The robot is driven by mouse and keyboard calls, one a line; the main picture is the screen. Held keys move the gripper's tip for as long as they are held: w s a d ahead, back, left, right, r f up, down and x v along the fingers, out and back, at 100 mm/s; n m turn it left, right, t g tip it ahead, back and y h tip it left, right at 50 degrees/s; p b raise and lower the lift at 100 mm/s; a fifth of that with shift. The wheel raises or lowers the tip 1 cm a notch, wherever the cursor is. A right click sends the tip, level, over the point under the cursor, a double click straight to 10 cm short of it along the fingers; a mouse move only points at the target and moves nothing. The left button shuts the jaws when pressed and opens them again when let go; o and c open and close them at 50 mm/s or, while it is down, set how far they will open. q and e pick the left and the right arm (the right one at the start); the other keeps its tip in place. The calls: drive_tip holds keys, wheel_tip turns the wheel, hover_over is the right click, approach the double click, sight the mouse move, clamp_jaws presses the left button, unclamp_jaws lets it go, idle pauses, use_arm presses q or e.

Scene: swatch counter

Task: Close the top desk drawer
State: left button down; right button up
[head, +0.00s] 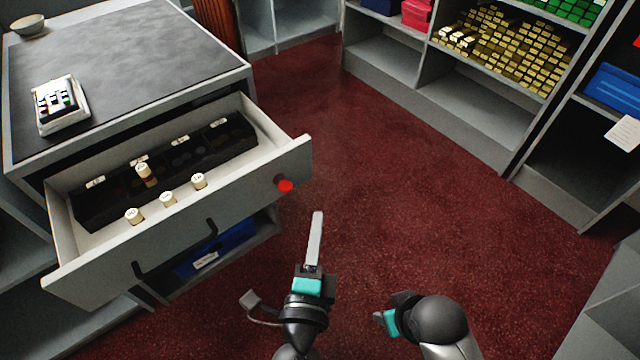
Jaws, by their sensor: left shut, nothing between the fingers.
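The top desk drawer (242,198) is pulled well out of the desk (150,50) at left. Its front has dark handle parts (212,228) and a red round knob (286,186) near its right end. Inside are a black divided tray (105,205) and several small cream cylinders (168,199). My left gripper (315,225) is shut and empty, to the right of the drawer front and apart from it in the picture. My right gripper (385,317) is at the bottom, right of the left one; its fingers are too small and turned to read.
Below the drawer is an open compartment with a blue bin (215,248). A card reader-like device (60,104) and a bowl (29,25) sit on the desk. Shelves (465,105) with yellow blocks stand at the back right. The red carpet (390,190) between is clear.

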use_arm(q)
approach(309, 171)
drive_tip(key=w+d+r, duration=0.3)
drive_tip(key=d+r, duration=0.1)
drive_tip(key=w+a, duration=0.2)
drive_tip(key=w, duration=0.1)
drive_tip(key=shift+w+b, duration=0.1)
drive_tip(key=shift+b, duration=0.3)
use_arm(e)
drive_tip(key=shift+w+a+r, duration=0.1)
drive_tip(key=shift+w+r, duration=0.05)
drive_tip(key=shift+r, duration=0.4)
drive_tip(key=shift+w+r, duration=0.15)
drive_tip(key=shift+r, duration=0.35)
use_arm(q)
drive_tip(key=shift+w+a, duration=0.1)
